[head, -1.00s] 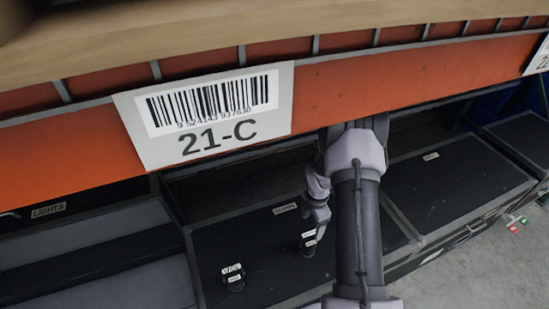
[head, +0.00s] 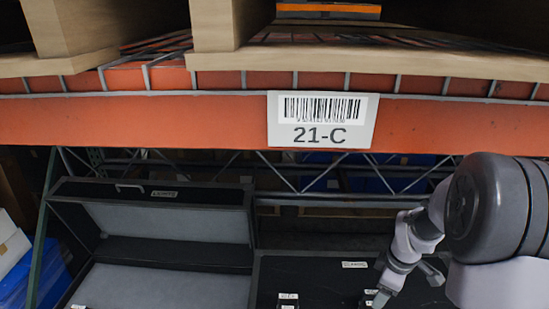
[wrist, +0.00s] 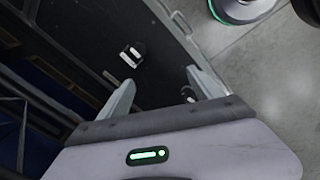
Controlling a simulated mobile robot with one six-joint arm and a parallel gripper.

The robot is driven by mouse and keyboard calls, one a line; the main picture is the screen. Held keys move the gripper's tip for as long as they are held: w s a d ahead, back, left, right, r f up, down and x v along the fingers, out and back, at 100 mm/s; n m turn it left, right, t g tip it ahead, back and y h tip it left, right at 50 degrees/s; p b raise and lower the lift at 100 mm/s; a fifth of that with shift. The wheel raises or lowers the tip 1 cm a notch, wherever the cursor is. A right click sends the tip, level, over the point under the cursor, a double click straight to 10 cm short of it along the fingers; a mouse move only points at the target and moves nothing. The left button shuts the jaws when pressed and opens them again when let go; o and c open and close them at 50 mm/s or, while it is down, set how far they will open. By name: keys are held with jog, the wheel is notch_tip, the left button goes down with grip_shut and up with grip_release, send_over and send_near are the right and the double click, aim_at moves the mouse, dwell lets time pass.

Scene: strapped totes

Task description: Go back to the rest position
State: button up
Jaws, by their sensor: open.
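My gripper (wrist: 160,76) is open and empty. In the wrist view its two pale fingers are spread apart over the dark top of a black tote (wrist: 88,28). A small black piece with a white label (wrist: 132,55) lies between and beyond the fingertips, apart from them. A second small piece (wrist: 187,94) shows beside the right finger, partly hidden. In the head view my arm comes in from the right and the gripper hangs low over the black tote (head: 325,272), below the shelf beam.
An orange rack beam (head: 200,122) with a 21-C label (head: 321,121) runs across above the totes. Another tote with a raised lid (head: 165,285) stands to the left. Wooden pallets (head: 110,20) sit on the shelf.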

jog(key=s+a+r+m+t+b, duration=0.2)
jog(key=s+a+r+m, duration=0.3)
jog(key=a+r, duration=0.25)
jog(key=s+a+r+m+t+b, duration=0.1)
jog(key=s+a+r+m, duration=0.45)
jog(key=r, duration=0.25)
jog(key=s+a+r+m+t+y+b, duration=0.1)
jog(key=s+a+r+m+y, duration=0.1)
jog(key=s+a+m, duration=0.3)
jog(key=s+a, duration=0.1)
jog(key=s, duration=0.3)
jog(key=shift+s, duration=0.3)
